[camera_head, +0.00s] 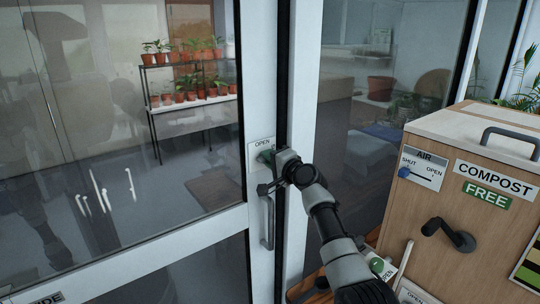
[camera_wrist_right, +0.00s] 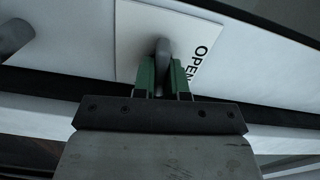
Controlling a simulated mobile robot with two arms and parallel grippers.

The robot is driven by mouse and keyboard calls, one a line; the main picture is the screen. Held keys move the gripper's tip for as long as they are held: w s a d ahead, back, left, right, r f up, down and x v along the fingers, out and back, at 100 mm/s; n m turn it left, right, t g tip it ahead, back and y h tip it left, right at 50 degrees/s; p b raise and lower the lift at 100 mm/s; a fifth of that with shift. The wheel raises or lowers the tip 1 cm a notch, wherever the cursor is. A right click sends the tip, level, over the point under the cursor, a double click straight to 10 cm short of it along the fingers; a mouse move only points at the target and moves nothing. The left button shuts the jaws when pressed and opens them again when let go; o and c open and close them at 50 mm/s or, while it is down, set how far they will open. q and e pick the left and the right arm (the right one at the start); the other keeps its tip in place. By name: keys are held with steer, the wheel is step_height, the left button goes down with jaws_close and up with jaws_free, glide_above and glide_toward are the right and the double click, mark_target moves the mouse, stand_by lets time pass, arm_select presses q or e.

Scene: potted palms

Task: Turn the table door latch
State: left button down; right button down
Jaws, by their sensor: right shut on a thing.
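A white plate (camera_head: 256,145) marked OPEN is on the light grey frame of a glass door (camera_head: 262,80). In the right wrist view the plate (camera_wrist_right: 138,28) has a grey latch lever (camera_wrist_right: 162,48) standing out from it. My right gripper (camera_head: 266,160) reaches the plate from the right. Its green fingers (camera_wrist_right: 163,76) are shut on the lever, one on each side. The gripper hides most of the latch in the head view. A grey door pull handle (camera_head: 267,222) is just below the gripper. My left gripper is not in view.
A wooden compost box (camera_head: 480,190) with a crank and a blue slider stands at the right, near my right arm. Behind the glass, potted plants stand on a rack (camera_head: 150,90). Faint reflections show in the glass.

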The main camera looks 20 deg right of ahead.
steer(key=shift+m, duration=0.7)
steer(key=shift+f, duration=0.1)
steer(key=c, duration=1.2)
jaws_free()
steer(key=shift+o, duration=0.2)
steer(key=shift+s+d, duration=0.1)
steer(key=shift+s, duration=0.05)
steer(key=b+v, duration=0.1)
steer(key=v, duration=0.9)
steer(key=shift+s, duration=0.25)
steer(key=shift+d, duration=0.1)
